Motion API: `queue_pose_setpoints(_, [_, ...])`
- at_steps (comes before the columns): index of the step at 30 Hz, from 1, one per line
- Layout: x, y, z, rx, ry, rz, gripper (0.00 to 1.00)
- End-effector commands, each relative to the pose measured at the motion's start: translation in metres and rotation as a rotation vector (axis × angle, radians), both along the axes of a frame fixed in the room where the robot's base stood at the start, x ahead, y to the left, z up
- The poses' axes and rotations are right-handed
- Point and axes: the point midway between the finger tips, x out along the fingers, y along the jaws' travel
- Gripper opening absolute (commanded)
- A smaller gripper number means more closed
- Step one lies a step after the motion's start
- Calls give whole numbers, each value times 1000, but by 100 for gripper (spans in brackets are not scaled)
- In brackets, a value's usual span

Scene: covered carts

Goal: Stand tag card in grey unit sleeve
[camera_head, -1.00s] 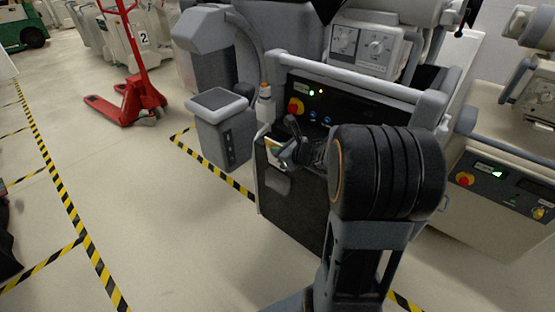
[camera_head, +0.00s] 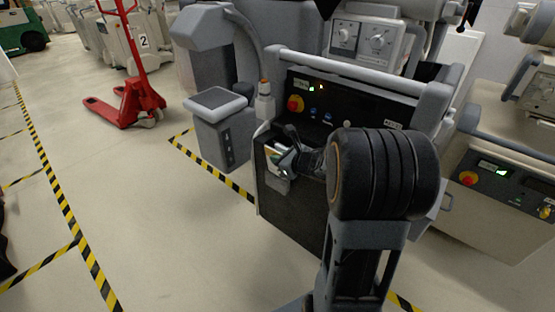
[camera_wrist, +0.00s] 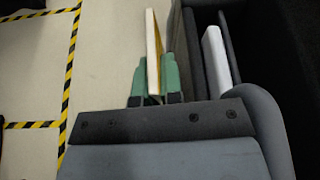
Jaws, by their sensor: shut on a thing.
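My gripper (camera_wrist: 154,88) is shut on the tag card (camera_wrist: 153,45), which shows edge-on as a thin cream and yellow strip between the green fingertips in the wrist view. The card (camera_head: 274,158) also shows in the head view as a small pale patch by the gripper (camera_head: 286,163), at the front left corner of the grey unit. In the wrist view a dark grey sleeve (camera_wrist: 193,50) lies just right of the card, with a gap between them. A white flat thing (camera_wrist: 215,58) stands in a slot there. The head view does not clearly show the sleeve's opening.
The unit's black control panel (camera_head: 340,107) has a red knob and lights, below a pale grey handle bar (camera_head: 350,70). A grey pedestal (camera_head: 222,130) is to the left. A red pallet truck (camera_head: 130,100) stands farther back. Floor at left is open.

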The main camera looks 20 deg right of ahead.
Motion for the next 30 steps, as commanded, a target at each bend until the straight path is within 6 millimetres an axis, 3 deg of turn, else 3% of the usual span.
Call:
queue_pose_setpoints(10, [0,0,-1,0,0,0,0])
queue_pose_setpoints(12, [0,0,-1,0,0,0,12])
queue_pose_setpoints(20, [0,0,-1,1,0,0,36])
queue_pose_setpoints(30, [-5,-3,2,0,-1,-3,36])
